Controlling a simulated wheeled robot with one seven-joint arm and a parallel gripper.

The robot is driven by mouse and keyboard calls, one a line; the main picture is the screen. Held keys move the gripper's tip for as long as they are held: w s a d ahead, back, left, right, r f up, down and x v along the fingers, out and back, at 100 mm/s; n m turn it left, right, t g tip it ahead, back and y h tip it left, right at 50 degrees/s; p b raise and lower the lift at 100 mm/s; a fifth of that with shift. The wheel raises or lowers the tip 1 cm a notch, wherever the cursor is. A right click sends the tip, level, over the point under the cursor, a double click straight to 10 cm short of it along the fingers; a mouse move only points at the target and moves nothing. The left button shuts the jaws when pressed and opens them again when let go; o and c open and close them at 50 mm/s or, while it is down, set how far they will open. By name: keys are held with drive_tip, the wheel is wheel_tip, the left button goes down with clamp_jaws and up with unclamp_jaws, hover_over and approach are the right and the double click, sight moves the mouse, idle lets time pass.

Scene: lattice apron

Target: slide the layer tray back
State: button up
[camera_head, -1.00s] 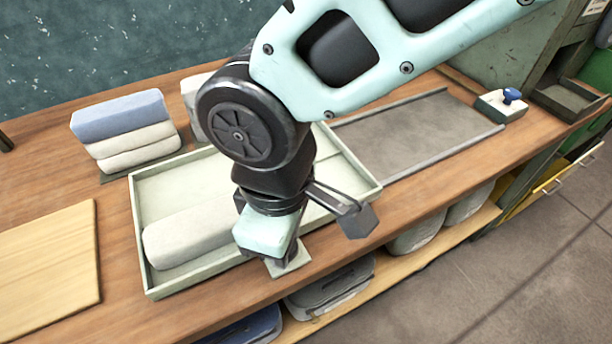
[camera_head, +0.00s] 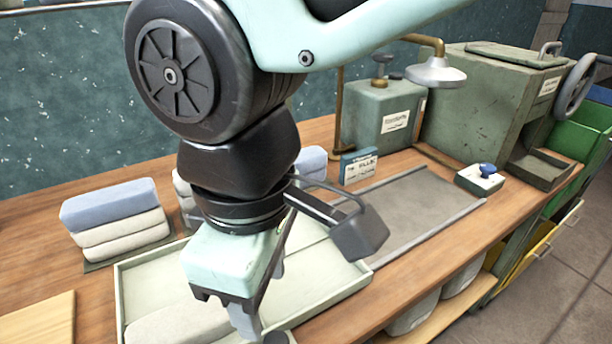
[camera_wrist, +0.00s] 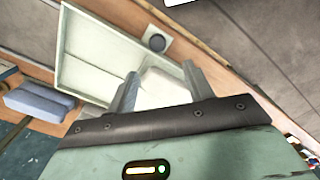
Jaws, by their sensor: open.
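The layer tray (camera_head: 118,300) is a shallow pale-green tray on the wooden bench, left of a grey railed bed (camera_head: 415,215). A pale bundle (camera_head: 175,326) lies in its front part. The tray also shows in the wrist view (camera_wrist: 82,52), with the bundle (camera_wrist: 160,90) partly behind the fingers. A small plate with a dark round knob (camera_wrist: 157,43) is at the tray's edge there. My gripper (camera_head: 260,298) is open and empty above the tray's front edge, with its fingers (camera_wrist: 160,92) pointing down. My arm hides part of the tray's middle and back.
A stack of folded cloths (camera_head: 118,218) stands behind the tray at left. A board (camera_head: 40,325) lies at front left. A box with a blue knob (camera_head: 480,179), a small blue sign (camera_head: 358,166) and green machines (camera_head: 490,105) stand around the bed. The bed is clear.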

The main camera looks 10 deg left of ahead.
wheel_tip(320, 180, up, 6)
drive_tip(key=shift+r, duration=0.15)
drive_tip(key=shift+d, duration=0.1)
